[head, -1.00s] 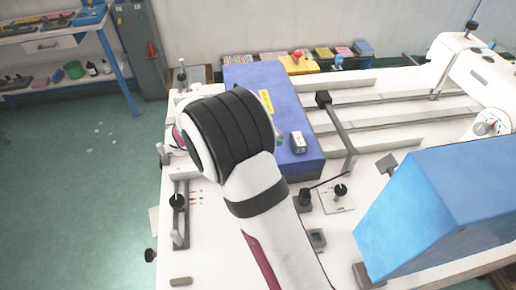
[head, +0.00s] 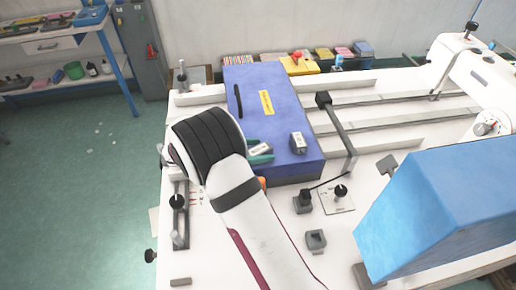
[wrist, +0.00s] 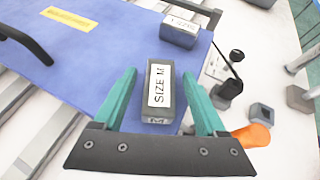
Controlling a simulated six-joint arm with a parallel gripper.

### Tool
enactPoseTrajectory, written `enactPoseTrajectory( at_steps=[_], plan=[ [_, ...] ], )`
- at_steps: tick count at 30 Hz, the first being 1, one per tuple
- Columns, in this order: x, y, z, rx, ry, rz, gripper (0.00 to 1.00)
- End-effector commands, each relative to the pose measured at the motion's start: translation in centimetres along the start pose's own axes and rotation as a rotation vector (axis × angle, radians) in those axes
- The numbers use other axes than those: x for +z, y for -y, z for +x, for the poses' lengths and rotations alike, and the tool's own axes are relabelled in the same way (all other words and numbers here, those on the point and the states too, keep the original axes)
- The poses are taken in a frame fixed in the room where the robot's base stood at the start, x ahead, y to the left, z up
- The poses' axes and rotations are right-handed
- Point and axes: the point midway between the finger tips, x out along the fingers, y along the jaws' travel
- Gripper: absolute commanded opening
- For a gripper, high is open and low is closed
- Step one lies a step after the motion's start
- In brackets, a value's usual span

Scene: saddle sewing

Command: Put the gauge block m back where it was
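The gauge block m (wrist: 159,92) is a grey block with a white "SIZE M" label. In the wrist view it lies between the two teal fingers of my gripper (wrist: 158,84), with a gap visible on each side. My gripper is open around it. In the head view the block (head: 262,149) shows near the front of the blue box top (head: 262,80), between the fingertips (head: 258,150). It appears to be on the blue surface. A second labelled block (head: 298,142) stands to its right; it also shows in the wrist view (wrist: 180,30).
A black handle (head: 238,101) rises at the blue box's left. An orange piece (wrist: 252,135) lies off the box's front edge. A large blue box (head: 440,205) fills the right foreground.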

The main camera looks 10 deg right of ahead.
Motion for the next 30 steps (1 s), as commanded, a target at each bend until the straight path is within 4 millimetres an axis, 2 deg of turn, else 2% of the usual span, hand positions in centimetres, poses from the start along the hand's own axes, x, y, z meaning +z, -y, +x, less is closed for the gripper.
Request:
enactPoseTrajectory(
  at_steps=[8,11,18,21,24,28,30],
  plan=[
    [0.3,0.0,-0.3,0.001,0.0,0.001,0.73],
    [0.3,-0.1,-2.3,0.005,0.001,0.0,0.73],
    [0.2,-0.1,-9.1,0.004,0.0,0.001,0.73],
    [0.3,-0.1,-10.9,0.003,0.001,0.0,0.73],
    [0.3,0.0,-11.9,0.001,0.0,0.001,0.73],
    [0.4,0.1,-12.2,-0.004,-0.004,0.007,0.73],
    [1.4,1.4,-11.7,-0.042,-0.04,0.074,0.73]
  ],
)
